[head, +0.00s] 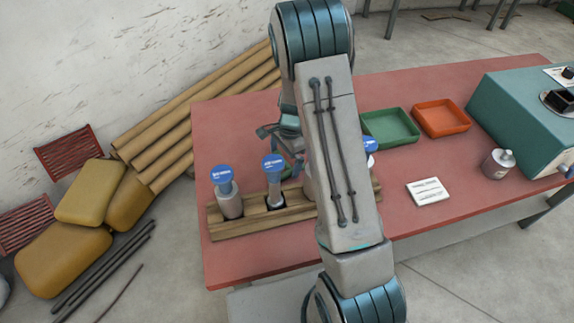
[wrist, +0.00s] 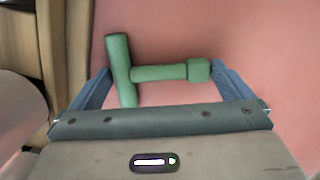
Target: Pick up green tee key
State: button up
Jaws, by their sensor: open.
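The green tee key (wrist: 160,72) shows in the wrist view, with its crossbar at the left and its stem running right to a square end. It appears to lie on the red tabletop. My gripper (wrist: 160,69) is open, with one blue finger to the left of the key and one to the right. The key spans most of the gap between them; whether either finger touches it I cannot tell. In the head view my gripper (head: 282,145) is partly hidden behind my arm, just beyond the wooden rack, and the key is mostly hidden there.
The wooden rack (head: 240,228) holds several blue-topped bottles close to my gripper. Green (head: 391,143) and orange (head: 440,129) trays, a white card (head: 428,192), a metal canister (head: 498,164) and a teal machine (head: 520,110) stand to the right on the red table (head: 450,220).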

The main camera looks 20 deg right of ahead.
jog(key=c, duration=0.7)
jog(key=shift+r, duration=0.15)
